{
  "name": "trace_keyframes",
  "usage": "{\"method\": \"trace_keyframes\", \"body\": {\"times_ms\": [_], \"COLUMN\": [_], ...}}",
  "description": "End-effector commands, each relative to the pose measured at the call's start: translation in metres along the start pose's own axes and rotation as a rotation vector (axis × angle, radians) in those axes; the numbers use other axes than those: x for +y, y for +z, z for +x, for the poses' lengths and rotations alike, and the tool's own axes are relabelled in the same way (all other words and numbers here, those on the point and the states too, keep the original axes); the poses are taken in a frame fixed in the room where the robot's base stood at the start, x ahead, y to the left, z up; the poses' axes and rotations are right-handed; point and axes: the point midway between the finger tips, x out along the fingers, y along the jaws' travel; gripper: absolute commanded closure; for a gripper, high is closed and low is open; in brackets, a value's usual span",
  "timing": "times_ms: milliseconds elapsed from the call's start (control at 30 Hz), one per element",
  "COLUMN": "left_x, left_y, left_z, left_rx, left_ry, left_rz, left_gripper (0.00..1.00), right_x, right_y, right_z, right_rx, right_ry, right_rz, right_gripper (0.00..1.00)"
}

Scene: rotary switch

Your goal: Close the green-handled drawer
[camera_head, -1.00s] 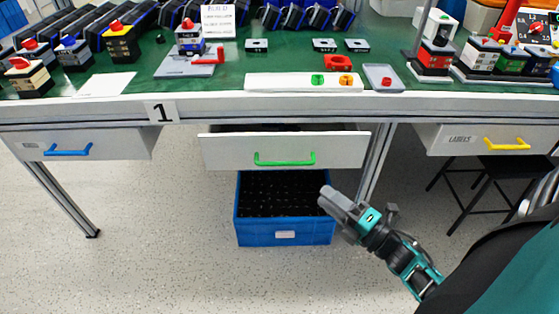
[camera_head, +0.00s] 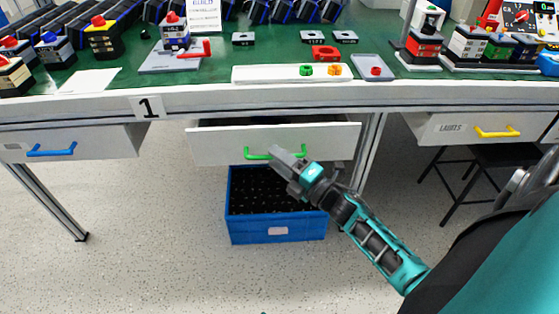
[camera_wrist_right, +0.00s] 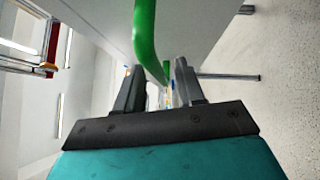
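The white drawer (camera_head: 222,149) with the green handle (camera_head: 256,155) is under the middle of the table. It stands partly open, with a dark gap above its front. My right gripper (camera_head: 281,152) is at the drawer front and covers the middle of the handle. In the right wrist view, the two fingers of my right gripper (camera_wrist_right: 160,72) are apart. The green handle (camera_wrist_right: 146,35) runs down toward the space between them. I cannot tell whether the fingers touch it. My left gripper is not in view.
A blue crate (camera_head: 278,232) stands on the floor below the drawer. A blue-handled drawer (camera_head: 100,142) is at left and a yellow-handled drawer (camera_head: 455,130) at right. The green tabletop (camera_head: 215,78) carries several switch parts. The floor in front is clear.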

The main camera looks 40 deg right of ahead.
Motion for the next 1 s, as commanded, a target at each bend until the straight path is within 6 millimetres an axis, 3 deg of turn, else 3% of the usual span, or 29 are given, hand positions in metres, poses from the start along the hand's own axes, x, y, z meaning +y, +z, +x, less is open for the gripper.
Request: {"method": "trace_keyframes", "body": {"times_ms": [200,600,1000], "left_x": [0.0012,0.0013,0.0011], "left_y": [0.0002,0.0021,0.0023], "left_z": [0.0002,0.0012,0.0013], "left_rx": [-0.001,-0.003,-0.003], "left_ry": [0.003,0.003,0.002], "left_rz": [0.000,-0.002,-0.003], "left_gripper": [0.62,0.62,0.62], "right_x": [0.0000,0.0000,0.0000], "right_y": [0.0000,0.0000,0.0000], "right_z": [0.0002,0.0000,-0.0001], "right_rx": [0.000,0.000,0.000], "right_ry": [-0.001,0.000,0.000], "right_rz": [-0.001,-0.001,-0.001], "right_gripper": [0.62,1.00,1.00]}}
